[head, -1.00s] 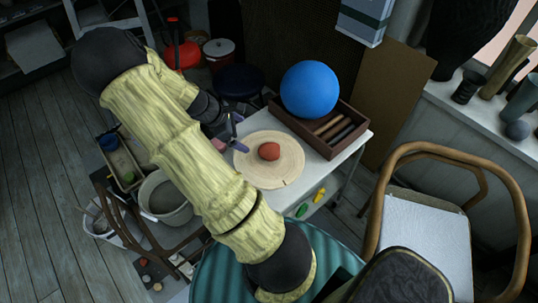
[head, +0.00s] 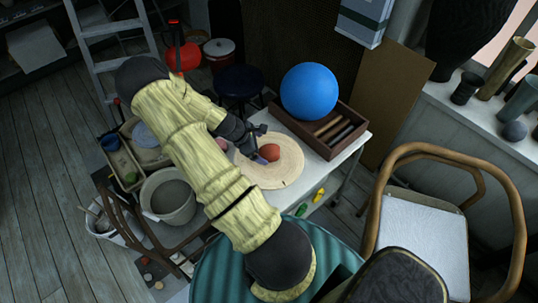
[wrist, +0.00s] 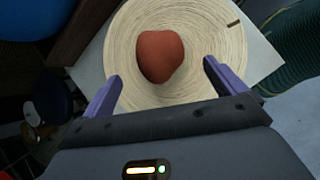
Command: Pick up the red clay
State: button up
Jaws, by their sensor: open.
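The red clay (head: 269,152) is a rounded reddish-brown lump. It lies on a round pale wooden board (head: 285,174) on a white table (head: 350,143). In the wrist view the clay (wrist: 160,55) is ahead of my gripper (wrist: 157,80), roughly centred between the two purple fingers. My gripper (head: 259,157) is open and empty. In the head view it is at the left side of the clay, with a fingertip close to it. I cannot tell whether they touch.
A wooden tray (head: 345,148) with several cylindrical pieces and a blue ball (head: 309,91) stands behind the board. A grey bucket (head: 168,197) stands left of the table. A wooden-armed chair (head: 425,230) is at the right.

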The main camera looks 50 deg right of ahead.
aim_at(265, 150)
jog(key=shift+d+f, duration=0.1)
jog(key=shift+f, duration=0.1)
jog(key=shift+p+x, duration=0.95)
jog(key=shift+x, duration=1.65)
jog(key=shift+c, duration=0.3)
jog(key=c, duration=1.7)
